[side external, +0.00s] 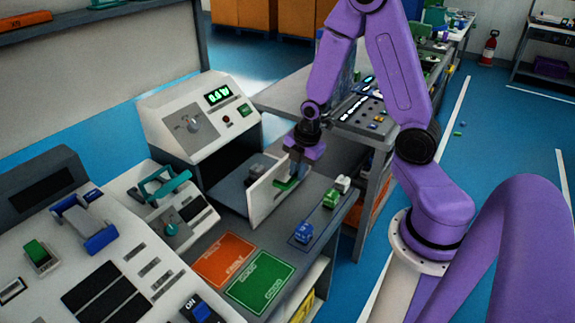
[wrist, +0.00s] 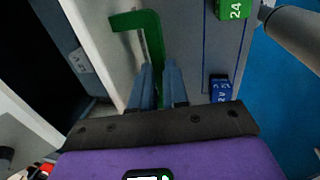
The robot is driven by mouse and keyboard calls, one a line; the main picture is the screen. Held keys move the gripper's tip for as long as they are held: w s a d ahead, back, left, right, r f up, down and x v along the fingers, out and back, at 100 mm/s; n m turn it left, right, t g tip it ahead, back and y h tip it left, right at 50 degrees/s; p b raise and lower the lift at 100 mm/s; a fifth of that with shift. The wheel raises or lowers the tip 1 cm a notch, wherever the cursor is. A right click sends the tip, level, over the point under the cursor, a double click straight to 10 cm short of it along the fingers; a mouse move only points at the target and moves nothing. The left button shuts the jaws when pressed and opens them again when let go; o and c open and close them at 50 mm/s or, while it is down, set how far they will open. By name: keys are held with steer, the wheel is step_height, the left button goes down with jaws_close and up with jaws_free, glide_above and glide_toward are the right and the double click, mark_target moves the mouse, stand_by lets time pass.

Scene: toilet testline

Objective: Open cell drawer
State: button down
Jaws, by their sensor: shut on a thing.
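The cell drawer has a white front panel (side external: 264,200) with a green handle (side external: 285,185). It stands out from the white tester box (side external: 190,115), and dark contents (side external: 258,168) show behind the panel. In the wrist view the green handle (wrist: 152,40) runs down between the two blue-grey fingers, beside the white drawer front (wrist: 95,30). My gripper (side external: 295,172) is shut on the handle, and its fingers (wrist: 160,88) hide part of it.
A blue block (side external: 303,232) and green-and-white blocks (side external: 331,198) stand on the bench right of the drawer. An orange mat (side external: 224,258) and a green mat (side external: 260,282) lie in front. A control panel (side external: 110,270) fills the left.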

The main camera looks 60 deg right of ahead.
steer(key=shift+s, duration=0.3)
steer(key=c, duration=1.1)
jaws_free()
steer(key=shift+r, duration=0.1)
steer(key=s+r, duration=0.1)
steer(key=r, duration=0.4)
steer(key=s+r, duration=0.1)
steer(key=r, duration=0.5)
steer(key=s+r, duration=0.1)
steer(key=r, duration=0.5)
steer(key=s+a+f+m, duration=0.1)
steer(key=s+a+m, duration=0.1)
steer(key=s+a, duration=0.2)
steer(key=s+a+f+m+g, duration=0.1)
steer(key=s+a, duration=0.4)
steer(key=s, duration=0.1)
steer(key=s+a+f+m+g, duration=0.1)
steer(key=s+a+m, duration=0.1)
steer(key=s+a, duration=0.3)
steer(key=shift+s+f+m, duration=0.1)
steer(key=shift+s+m, duration=0.2)
steer(key=shift+s, duration=0.3)
